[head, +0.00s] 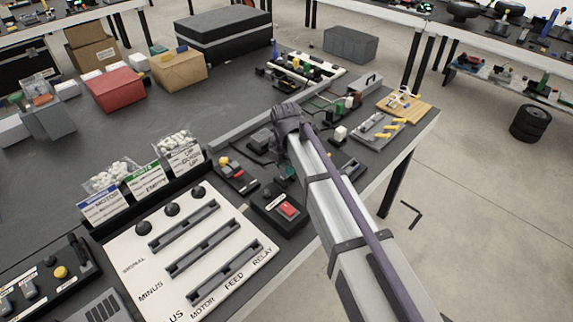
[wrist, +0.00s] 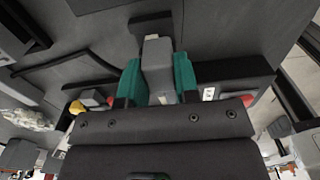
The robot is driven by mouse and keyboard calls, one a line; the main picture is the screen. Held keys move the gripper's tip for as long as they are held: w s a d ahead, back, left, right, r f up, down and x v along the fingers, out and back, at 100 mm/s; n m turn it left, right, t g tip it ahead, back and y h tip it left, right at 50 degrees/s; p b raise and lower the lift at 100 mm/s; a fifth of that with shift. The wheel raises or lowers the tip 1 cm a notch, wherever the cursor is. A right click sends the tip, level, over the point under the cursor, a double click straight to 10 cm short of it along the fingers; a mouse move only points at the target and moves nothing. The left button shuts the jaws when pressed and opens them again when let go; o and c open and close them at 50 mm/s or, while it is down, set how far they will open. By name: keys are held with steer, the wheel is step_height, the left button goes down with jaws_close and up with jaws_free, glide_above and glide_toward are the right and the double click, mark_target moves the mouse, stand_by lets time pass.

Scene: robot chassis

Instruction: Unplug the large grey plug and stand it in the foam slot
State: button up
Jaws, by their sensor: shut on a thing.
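In the wrist view my gripper (wrist: 157,78) has its two green-padded fingers closed on both sides of a grey plug (wrist: 157,52). The plug is a light grey block with a narrower top end that points away from the wrist. A dark block (wrist: 150,24) lies just beyond its far end; I cannot tell whether they touch. I cannot make out the foam slot for certain in either view.
A dark box with a red switch (head: 288,209) and a small panel with yellow and red knobs (head: 232,172) stand left of my arm. A white slotted panel (head: 190,250) is at the front. Open bench (head: 130,125) lies left.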

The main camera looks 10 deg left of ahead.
steer(key=shift+f+b, duration=0.85)
steer(key=shift+f, duration=0.1)
steer(key=o, duration=1)
steer(key=shift+r, duration=0.1)
step_height(320, 180, up, 11)
steer(key=p, duration=1.1)
steer(key=m, duration=0.3)
steer(key=s+d+m, duration=0.5)
steer(key=d+m, duration=0.4)
steer(key=d, duration=0.2)
steer(key=s+d+m, duration=0.5)
steer(key=d+m, duration=0.4)
steer(key=d, duration=0.2)
steer(key=s+d+m, duration=0.5)
steer(key=d+m, duration=0.3)
steer(key=d, duration=0.3)
steer(key=shift+m, duration=0.4)
